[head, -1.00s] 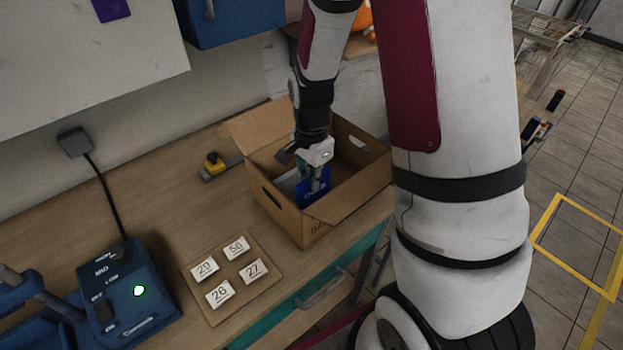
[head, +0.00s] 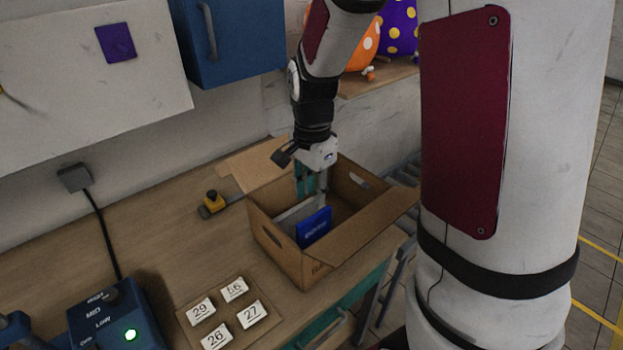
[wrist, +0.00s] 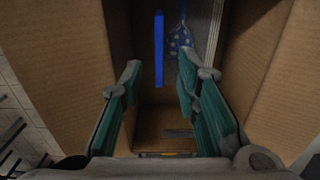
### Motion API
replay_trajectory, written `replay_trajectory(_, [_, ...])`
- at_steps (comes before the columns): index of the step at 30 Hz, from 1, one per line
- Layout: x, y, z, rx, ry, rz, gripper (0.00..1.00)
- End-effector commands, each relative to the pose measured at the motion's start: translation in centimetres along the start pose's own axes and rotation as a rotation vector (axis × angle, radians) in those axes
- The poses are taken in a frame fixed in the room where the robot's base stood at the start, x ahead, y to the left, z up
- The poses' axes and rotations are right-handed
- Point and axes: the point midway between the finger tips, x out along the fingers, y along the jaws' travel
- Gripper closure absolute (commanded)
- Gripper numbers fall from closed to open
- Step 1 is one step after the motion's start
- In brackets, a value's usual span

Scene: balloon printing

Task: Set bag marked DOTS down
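A blue bag (head: 313,226) with pale lettering too small to read surely stands upright inside the open cardboard box (head: 318,268). In the wrist view the blue bag (wrist: 158,50) shows as a thin upright edge, with a spotted blue-grey item (wrist: 181,42) beside it. My gripper (head: 311,190) is over the box, just above the bag, pointing down. In the wrist view my gripper (wrist: 157,82) has its teal fingers spread apart with nothing held between them, and the bag lies beyond the fingertips.
The box flaps stand open around my gripper. Spotted balloons (head: 399,25) sit on a shelf behind.

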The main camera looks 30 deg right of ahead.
Motion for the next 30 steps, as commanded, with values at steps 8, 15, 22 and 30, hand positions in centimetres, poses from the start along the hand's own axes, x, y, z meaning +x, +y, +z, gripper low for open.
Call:
replay_trajectory(8, [-3.2, 0.0, 0.0, -0.004, 0.001, -0.002, 0.71])
replay_trajectory(15, [-7.0, 1.4, 1.5, -0.185, 0.018, -0.072, 0.71])
replay_trajectory(22, [-12.8, 5.4, 4.7, -0.603, 0.102, -0.205, 0.71])
replay_trajectory(30, [-16.8, 10.9, 7.8, -1.076, 0.276, -0.310, 0.71])
